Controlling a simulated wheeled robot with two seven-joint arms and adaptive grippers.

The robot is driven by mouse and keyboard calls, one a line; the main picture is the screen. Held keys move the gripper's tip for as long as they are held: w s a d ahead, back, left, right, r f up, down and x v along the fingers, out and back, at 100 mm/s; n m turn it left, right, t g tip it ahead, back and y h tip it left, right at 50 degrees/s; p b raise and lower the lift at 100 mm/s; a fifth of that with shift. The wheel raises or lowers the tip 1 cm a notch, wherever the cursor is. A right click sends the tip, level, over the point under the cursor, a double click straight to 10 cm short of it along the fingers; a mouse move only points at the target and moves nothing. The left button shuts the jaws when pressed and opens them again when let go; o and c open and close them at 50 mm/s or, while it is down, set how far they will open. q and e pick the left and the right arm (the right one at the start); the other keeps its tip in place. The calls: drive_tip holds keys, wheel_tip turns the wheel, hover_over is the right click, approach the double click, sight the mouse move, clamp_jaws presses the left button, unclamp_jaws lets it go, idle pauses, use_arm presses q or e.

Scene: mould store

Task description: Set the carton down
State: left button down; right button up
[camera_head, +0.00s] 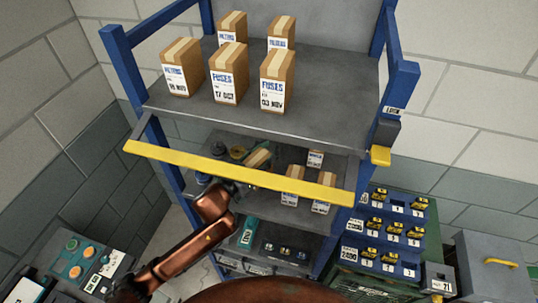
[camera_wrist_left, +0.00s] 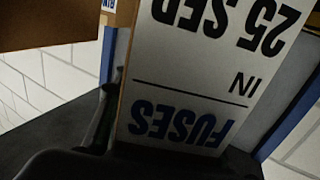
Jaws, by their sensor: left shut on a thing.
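My left gripper (camera_head: 246,174) reaches in under the yellow bar, at the middle level of the blue-framed rack. It is shut on a carton (camera_head: 258,158), which looks tilted in the head view and is partly hidden. In the left wrist view the held carton (camera_wrist_left: 195,75) fills the middle, with its white label upside down reading FUSES, IN, 25 SEP. Dark gripper parts cover its lower end. I cannot tell whether the carton touches the shelf (camera_head: 240,196). My right gripper is not in view.
Several cartons (camera_head: 228,75) stand on the top shelf (camera_head: 330,70). More cartons (camera_head: 292,186) stand right of my gripper, and dark round items (camera_head: 237,153) lie behind. The yellow bar (camera_head: 235,170) crosses the rack front.

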use_arm(q)
wheel_tip(320, 180, down, 3)
drive_tip(key=shift+s+r, duration=0.1)
drive_tip(key=shift+d+f, duration=0.1)
drive_tip(key=shift+f, duration=0.15)
drive_tip(key=c, duration=1.7)
unclamp_jaws()
drive_tip(key=shift+c, duration=0.2)
drive_tip(key=o, duration=0.5)
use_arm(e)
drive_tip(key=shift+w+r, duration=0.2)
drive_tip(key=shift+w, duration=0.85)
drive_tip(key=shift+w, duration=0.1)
